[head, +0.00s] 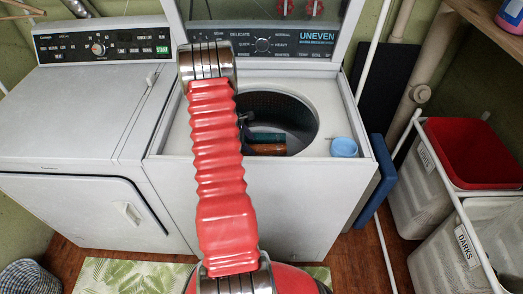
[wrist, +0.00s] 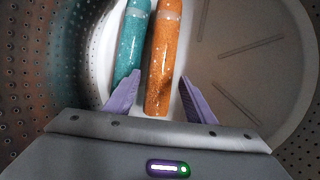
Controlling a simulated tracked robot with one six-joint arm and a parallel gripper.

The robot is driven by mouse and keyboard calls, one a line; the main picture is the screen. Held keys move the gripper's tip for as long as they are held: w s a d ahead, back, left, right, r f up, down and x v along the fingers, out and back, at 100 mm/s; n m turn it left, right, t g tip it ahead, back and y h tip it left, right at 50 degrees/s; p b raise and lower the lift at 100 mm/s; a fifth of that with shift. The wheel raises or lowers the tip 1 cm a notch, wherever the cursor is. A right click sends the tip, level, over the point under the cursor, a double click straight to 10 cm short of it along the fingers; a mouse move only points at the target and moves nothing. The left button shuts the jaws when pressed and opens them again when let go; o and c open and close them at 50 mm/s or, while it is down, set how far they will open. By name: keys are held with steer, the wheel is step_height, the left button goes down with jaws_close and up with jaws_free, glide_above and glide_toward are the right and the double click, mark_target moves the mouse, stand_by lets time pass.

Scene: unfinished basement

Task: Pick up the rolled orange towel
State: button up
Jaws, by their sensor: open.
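The rolled orange towel (wrist: 163,55) lies inside the perforated metal drum (wrist: 62,70) of the open washer. It also shows through the opening in the head view (head: 267,150). A rolled teal towel (wrist: 131,45) lies close along its left side. My gripper (wrist: 161,76) is open, with its purple fingers on either side of the orange towel's near part in the picture. The left finger is close to the teal towel's near end. I cannot tell whether either finger touches a towel. In the head view my red arm hides part of the washer's front and top.
The washer's top (head: 325,120) surrounds the round opening. A white dryer (head: 75,110) is at left.

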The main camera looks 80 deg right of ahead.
mark_target(253, 147)
steer(key=shift+x, duration=2.55)
steer(key=shift+w, duration=0.1)
steer(key=shift+c, duration=0.3)
steer(key=c, duration=0.7)
steer(key=shift+r, duration=4.95)
